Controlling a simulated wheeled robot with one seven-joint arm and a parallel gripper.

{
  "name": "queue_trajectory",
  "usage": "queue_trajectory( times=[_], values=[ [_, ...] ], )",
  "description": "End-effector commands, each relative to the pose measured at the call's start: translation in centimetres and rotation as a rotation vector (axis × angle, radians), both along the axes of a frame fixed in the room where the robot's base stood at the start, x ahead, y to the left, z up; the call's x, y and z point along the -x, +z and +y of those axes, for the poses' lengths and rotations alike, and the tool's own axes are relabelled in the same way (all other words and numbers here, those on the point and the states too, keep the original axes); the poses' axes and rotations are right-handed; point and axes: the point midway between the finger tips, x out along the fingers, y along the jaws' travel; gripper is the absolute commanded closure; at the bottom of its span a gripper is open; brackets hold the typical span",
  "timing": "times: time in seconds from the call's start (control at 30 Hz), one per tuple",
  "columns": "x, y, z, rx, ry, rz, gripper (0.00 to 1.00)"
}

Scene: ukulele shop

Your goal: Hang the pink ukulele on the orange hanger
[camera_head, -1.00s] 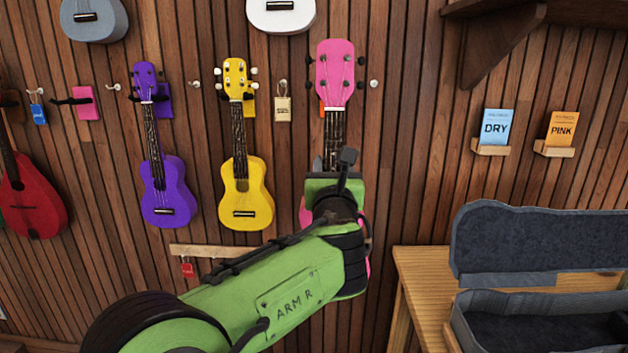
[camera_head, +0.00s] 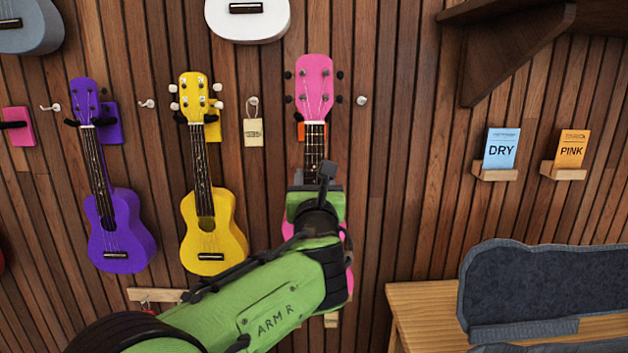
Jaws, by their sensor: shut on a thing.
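The pink ukulele (camera_head: 314,85) is upright in front of the slatted wall, headstock up. My gripper (camera_head: 316,190) is shut on its neck, below the nut. My arm and gripper hide most of its pink body. The orange hanger (camera_head: 301,131) shows only as a small orange patch behind the ukulele, by the nut. Its prongs are hidden or too small to make out, so I cannot tell whether the neck sits between them or whether the headstock rests on them.
A purple ukulele (camera_head: 119,230) and a yellow ukulele (camera_head: 209,232) hang to the left. A tag (camera_head: 253,132) hangs on a hook close by. A white ukulele (camera_head: 248,20) hangs above. A wooden bench (camera_head: 424,300) with an open case (camera_head: 545,290) stands at the lower right.

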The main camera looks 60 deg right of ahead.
Motion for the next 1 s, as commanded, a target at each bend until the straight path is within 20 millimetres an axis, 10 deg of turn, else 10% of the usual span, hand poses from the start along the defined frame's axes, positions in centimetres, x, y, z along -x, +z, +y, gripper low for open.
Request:
queue_trajectory(
  times=[1.0],
  values=[
    [-3.4, 0.1, -7.1, 0.005, -0.004, 0.000, 1.00]
  ],
)
